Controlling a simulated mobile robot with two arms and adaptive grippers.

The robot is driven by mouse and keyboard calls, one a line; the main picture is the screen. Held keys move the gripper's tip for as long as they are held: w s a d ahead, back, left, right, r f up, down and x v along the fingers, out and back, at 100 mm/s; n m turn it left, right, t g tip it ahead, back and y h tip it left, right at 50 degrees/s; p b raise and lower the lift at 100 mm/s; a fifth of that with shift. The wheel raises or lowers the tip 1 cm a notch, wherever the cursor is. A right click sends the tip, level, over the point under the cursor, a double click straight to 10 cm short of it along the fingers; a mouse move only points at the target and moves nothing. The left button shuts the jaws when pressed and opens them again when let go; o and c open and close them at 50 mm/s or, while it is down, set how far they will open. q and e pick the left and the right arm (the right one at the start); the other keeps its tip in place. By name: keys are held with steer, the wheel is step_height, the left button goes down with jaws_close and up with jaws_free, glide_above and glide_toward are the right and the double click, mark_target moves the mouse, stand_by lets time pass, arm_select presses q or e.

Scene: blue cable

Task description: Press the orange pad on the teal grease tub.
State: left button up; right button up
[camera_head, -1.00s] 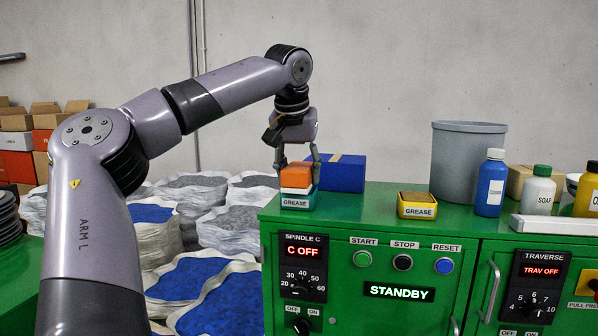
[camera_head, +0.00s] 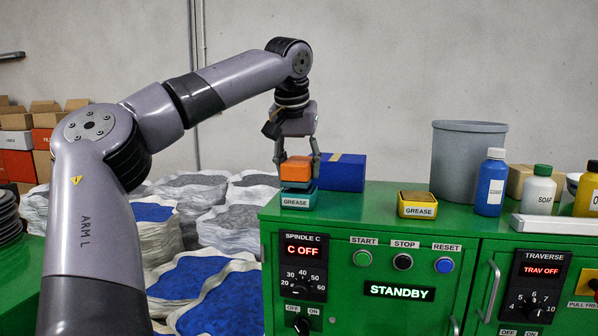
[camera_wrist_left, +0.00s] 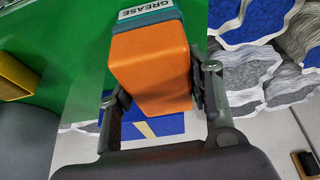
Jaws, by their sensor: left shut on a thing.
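The orange pad (camera_head: 295,170) is a block held between the fingers of my left gripper (camera_head: 296,165). It is right above the teal grease tub (camera_head: 298,199), with a thin dark gap between them. The tub stands on the left front corner of the green cabinet top, its GREASE label facing forward. In the left wrist view the pad (camera_wrist_left: 150,70) sits between the two fingers and hides most of the tub (camera_wrist_left: 146,13). My right gripper is not in view.
A blue box (camera_head: 345,173) stands just right of the tub. A yellow grease tub (camera_head: 417,205), a grey bucket (camera_head: 466,160) and bottles (camera_head: 490,185) stand farther right. Stacked sacks (camera_head: 210,285) lie left of the green cabinet (camera_head: 340,275).

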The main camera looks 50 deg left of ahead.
mark_target(301, 158)
arm_select(q)
steer(key=shift+d+r, duration=0.1)
steer(key=shift+r, duration=2.85)
